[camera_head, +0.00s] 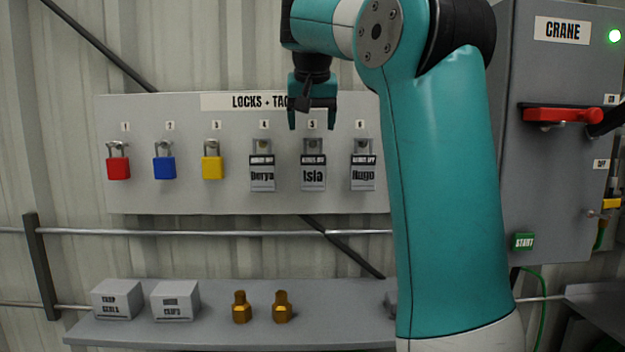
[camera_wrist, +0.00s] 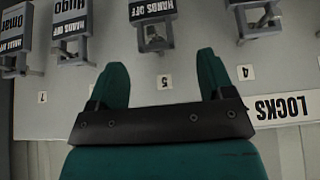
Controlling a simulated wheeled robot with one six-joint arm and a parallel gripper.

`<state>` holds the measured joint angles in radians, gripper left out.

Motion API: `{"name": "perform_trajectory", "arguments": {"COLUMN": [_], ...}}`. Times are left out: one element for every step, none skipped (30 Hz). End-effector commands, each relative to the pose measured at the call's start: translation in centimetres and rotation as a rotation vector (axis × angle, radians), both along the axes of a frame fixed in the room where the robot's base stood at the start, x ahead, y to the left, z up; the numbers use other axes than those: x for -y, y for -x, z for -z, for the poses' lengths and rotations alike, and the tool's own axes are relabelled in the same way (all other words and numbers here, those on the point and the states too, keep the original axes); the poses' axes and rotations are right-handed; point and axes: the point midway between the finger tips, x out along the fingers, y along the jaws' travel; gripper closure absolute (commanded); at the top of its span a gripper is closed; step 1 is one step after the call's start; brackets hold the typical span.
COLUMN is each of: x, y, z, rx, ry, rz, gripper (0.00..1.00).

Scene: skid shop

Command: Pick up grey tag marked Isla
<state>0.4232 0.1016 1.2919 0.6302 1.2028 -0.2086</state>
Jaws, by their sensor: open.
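The grey tag marked Isla (camera_head: 313,176) hangs on the board under number 5, with a dark "HANDS OFF" band at its top. In the wrist view, its dark band (camera_wrist: 152,9) shows at the top edge, upside down, and the name is cut off. My gripper (camera_head: 312,123) is open and empty, in front of the board and above the Isla tag in the head view. In the wrist view its two fingers (camera_wrist: 161,66) are apart, with the tag's hook ahead of the gap between them.
Similar grey tags flank it: Derya (camera_head: 262,177) and Hugo (camera_head: 362,176). Another tag, Omar (camera_wrist: 15,28), shows in the wrist view. Red (camera_head: 118,168), blue (camera_head: 165,168) and yellow (camera_head: 212,168) padlocks hang to the left. A shelf (camera_head: 220,333) with boxes and brass fittings is below.

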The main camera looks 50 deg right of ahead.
Motion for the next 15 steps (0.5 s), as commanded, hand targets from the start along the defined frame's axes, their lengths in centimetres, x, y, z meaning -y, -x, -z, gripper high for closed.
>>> {"name": "perform_trajectory", "arguments": {"x": [0.2,0.4,0.6,0.9,1.1,1.3,1.5,1.7,1.8,1.9,2.0,2.1,2.1,2.1,2.1], "y": [0.0,-0.1,-0.1,-0.2,-0.3,-0.4,-0.5,-0.7,-0.9,-1.0,-1.1,-1.2,-1.2,-1.2,-1.2], "z": [0.5,0.9,1.5,1.9,2.3,2.9,3.2,3.5,3.9,4.1,4.3,4.5,4.5,4.6,4.6], "rx": [-0.002,-0.003,-0.003,-0.004,-0.004,-0.004,-0.004,-0.004,-0.004,-0.003,-0.003,-0.002,-0.002,-0.002,-0.001], "ry": [0.0,0.0,0.0,-0.001,-0.001,-0.001,-0.001,-0.002,0.0,0.0,0.0,-0.001,0.0,0.0,0.001], "rz": [0.001,0.001,0.002,0.002,0.001,0.002,0.002,0.002,0.001,0.001,0.001,0.0,0.0,0.0,0.0], "gripper": [0.26,0.26,0.26,0.26,0.26,0.26,0.26,0.26,0.26,0.26,0.26,0.26,0.26,0.26,0.26]}}
